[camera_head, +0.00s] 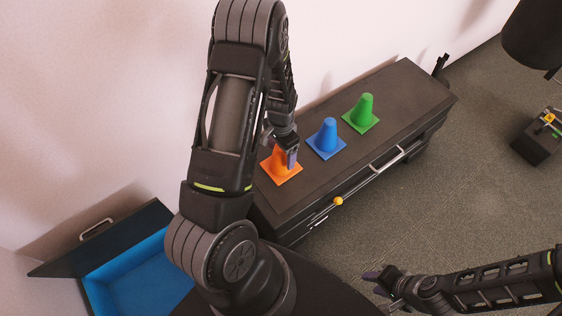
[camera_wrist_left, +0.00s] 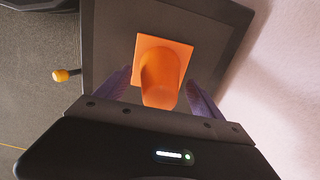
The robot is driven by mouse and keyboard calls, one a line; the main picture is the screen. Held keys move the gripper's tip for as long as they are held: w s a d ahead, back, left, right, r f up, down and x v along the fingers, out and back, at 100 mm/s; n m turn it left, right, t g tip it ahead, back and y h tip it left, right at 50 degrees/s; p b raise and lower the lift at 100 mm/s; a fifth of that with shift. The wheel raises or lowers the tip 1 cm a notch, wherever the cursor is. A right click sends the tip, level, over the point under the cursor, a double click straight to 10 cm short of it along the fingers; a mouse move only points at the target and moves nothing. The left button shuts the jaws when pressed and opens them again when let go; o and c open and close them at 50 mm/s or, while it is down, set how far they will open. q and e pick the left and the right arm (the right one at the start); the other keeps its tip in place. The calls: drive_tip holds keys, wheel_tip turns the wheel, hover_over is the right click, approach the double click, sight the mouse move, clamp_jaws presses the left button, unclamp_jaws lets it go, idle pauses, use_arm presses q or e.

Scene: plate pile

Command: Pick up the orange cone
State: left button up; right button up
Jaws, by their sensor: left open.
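The orange cone (camera_head: 283,171) stands upright on its square base at the near left end of the dark cabinet top. My left gripper (camera_head: 286,152) is over the cone, pointing down, and partly hides it in the head view. In the left wrist view the orange cone (camera_wrist_left: 160,76) shows between the two open fingers of the left gripper (camera_wrist_left: 161,92), with a gap on each side. My right gripper (camera_head: 382,281) is at the lower right, away from the cone, with nothing visible in it; its jaw state is unclear.
A blue cone (camera_head: 327,136) and a green cone (camera_head: 362,111) stand in a row beyond the orange one on the cabinet (camera_head: 409,90). A yellow knob (camera_head: 338,201) sticks out from the cabinet front. An open blue-lined box (camera_head: 135,275) is at lower left. A wall runs behind the cabinet.

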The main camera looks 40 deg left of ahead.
use_arm(q)
drive_tip(key=shift+c, duration=0.4)
clamp_jaws()
idle(0.5)
